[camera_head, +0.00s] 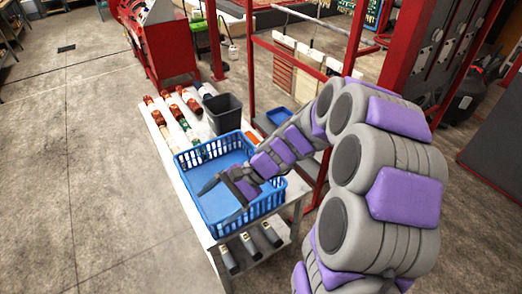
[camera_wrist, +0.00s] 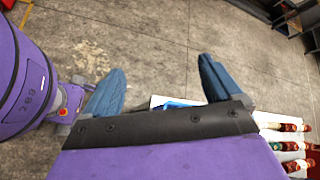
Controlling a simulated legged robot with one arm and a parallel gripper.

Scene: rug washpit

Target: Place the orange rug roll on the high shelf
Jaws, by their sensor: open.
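My gripper (camera_head: 222,190) is above the blue basket on the table, with its jaws apart and nothing between them. In the wrist view its two blue-grey fingers (camera_wrist: 160,88) stand wide apart over the floor and a bit of the table. Several small rolls with red-orange and white parts (camera_head: 190,98) lie at the far end of the table, well beyond my gripper. Rolls also show at the right of the wrist view (camera_wrist: 291,146). I cannot tell which one is the orange rug roll. I cannot make out which surface is the high shelf.
The blue basket (camera_head: 183,163) stands at the table's near end and looks empty. A dark grey bin (camera_head: 223,114) stands behind it. Dark rolls (camera_head: 249,246) lie on the table's lower shelf. A red frame (camera_head: 251,60) rises at the right. The floor left of the table is clear.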

